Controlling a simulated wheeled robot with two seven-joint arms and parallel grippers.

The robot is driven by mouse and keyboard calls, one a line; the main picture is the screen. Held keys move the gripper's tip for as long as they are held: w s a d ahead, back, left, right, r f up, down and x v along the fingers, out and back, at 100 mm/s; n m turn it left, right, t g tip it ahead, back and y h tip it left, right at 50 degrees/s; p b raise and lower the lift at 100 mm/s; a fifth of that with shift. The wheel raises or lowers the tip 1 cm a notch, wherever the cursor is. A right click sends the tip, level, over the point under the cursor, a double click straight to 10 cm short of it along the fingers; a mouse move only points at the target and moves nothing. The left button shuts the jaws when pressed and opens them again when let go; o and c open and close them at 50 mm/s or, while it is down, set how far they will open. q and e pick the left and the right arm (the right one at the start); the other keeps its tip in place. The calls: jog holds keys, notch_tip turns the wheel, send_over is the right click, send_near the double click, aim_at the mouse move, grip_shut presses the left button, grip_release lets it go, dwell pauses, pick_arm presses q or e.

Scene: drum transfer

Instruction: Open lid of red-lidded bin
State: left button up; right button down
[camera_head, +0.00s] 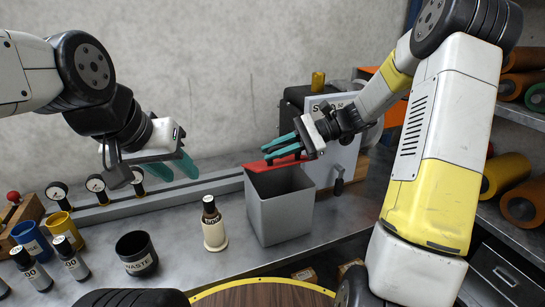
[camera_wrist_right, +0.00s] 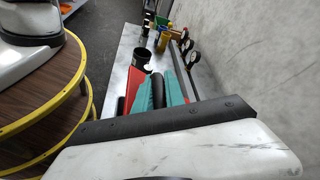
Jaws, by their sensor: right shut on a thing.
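The grey bin (camera_head: 280,207) stands upright on the metal bench, and its top is open in the head view. Its red lid (camera_head: 262,164) is raised at the back of the opening. In the right wrist view the lid (camera_wrist_right: 130,88) shows beside the teal fingers. My right gripper (camera_head: 267,154) is at the lid, above the bin's far side, shut on the lid. The exact contact is partly hidden by the fingers. My left gripper (camera_head: 180,167) is over the back of the bench, left of the bin, its teal fingers apart and empty.
A grey machine (camera_head: 335,150) stands close behind the bin. Small gauges (camera_head: 97,186) and a rail line the back. A round yellow-rimmed table (camera_head: 262,290) is in front.

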jog(key=shift+w+a+r+m+g+h, duration=0.2)
jog(key=shift+w+r+m+g+h, duration=0.15)
jog(key=shift+w+r+m, duration=0.5)
jog(key=shift+w, duration=0.1)
jog(key=c, duration=1.7)
grip_release()
jog(key=shift+v, duration=3.95)
